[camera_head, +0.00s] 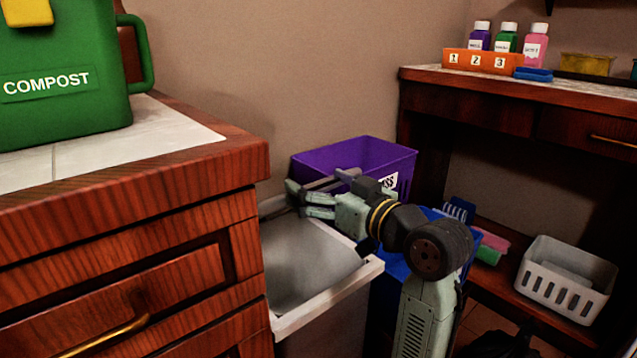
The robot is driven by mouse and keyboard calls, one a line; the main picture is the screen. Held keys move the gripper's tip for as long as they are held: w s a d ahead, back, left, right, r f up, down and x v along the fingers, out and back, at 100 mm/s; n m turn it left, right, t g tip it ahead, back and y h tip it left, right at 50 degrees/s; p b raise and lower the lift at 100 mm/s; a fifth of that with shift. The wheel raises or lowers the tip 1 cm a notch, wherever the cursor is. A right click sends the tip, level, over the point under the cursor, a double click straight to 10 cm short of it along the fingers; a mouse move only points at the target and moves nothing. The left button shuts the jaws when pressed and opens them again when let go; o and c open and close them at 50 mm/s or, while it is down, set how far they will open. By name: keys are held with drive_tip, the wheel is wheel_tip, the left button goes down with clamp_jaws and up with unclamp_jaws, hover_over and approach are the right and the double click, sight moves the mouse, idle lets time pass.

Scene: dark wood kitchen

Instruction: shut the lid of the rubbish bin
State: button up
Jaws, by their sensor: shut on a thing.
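The rubbish bin is a grey, open-topped bin with a pale rim (322,312), standing just right of the wooden drawer cabinet. Its grey inside shows, so the lid is not over the opening. A thin grey edge (328,181), apparently the raised lid, shows at the back of the bin, beside my fingers. My gripper (298,198) reaches in from the right above the back of the bin, fingers pointing left. It is shut on what looks like the lid's edge. The exact contact is small and partly hidden by the fingers.
A purple bin (358,153) stands behind my gripper, and a blue bin (390,290) stands right of the grey one, partly hidden by my arm. The wooden cabinet (240,155) with a green compost container (60,75) borders the left. A white basket (567,280) sits on a low shelf at right.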

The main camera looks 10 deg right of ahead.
drive_tip(key=o, duration=1.6)
drive_tip(key=shift+w+a+f, duration=0.1)
drive_tip(key=shift+f, duration=0.1)
drive_tip(key=shift+r, duration=0.1)
drive_tip(key=shift+s+d, duration=0.3)
drive_tip(key=shift+s, duration=0.05)
drive_tip(key=v, duration=1.1)
drive_tip(key=shift+s, duration=0.1)
